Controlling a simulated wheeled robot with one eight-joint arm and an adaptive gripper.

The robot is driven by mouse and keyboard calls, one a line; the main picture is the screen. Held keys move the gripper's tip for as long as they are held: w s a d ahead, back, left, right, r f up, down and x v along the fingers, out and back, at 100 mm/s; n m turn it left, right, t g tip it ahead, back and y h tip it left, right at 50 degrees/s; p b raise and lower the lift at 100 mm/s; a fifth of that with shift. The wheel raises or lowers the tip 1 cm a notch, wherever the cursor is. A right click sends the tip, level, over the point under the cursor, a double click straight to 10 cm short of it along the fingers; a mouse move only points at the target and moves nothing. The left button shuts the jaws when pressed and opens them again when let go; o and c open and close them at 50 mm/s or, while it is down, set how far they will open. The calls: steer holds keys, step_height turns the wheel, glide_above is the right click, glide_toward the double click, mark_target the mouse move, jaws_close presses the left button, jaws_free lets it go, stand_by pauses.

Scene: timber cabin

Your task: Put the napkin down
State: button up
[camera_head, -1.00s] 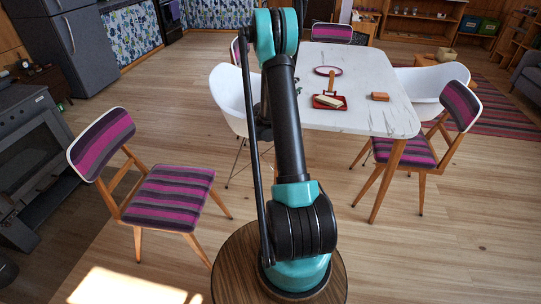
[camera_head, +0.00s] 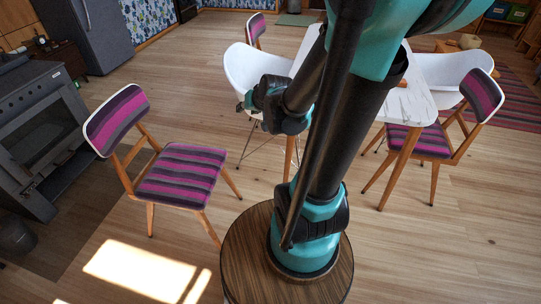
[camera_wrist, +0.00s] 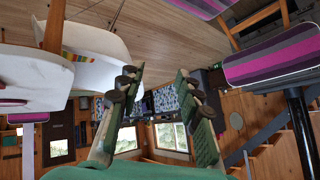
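My gripper (camera_wrist: 157,78) is open in the wrist view, with its two green fingers apart and nothing visible between them. In the head view the end of my arm hangs in front of the white chair, left of the table; its fingers are too small to read there. No napkin can be made out for certain. A small patch with red, yellow and green stripes (camera_wrist: 80,57) shows beside the white chair in the wrist view; I cannot tell what it is. The white table (camera_head: 418,100) is mostly hidden behind my arm in the head view.
A striped chair (camera_head: 180,178) stands at left, with an oven (camera_head: 45,130) beyond it. A white shell chair (camera_head: 262,65) is at the table's left side. Another striped chair (camera_head: 425,142) stands at right. Open wooden floor lies between the left chair and my base.

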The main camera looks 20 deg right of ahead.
steer(key=s+d+f+n+g+h, duration=0.1)
steer(key=s+f+g, duration=0.1)
steer(key=s, duration=0.6)
steer(key=s+d+f+g+h, duration=0.1)
steer(key=s+d+f+g, duration=0.1)
steer(key=s+f, duration=0.3)
steer(key=s+g, duration=0.1)
steer(key=s, duration=0.2)
steer(key=shift+s+n, duration=0.35)
steer(key=shift+n, duration=0.05)
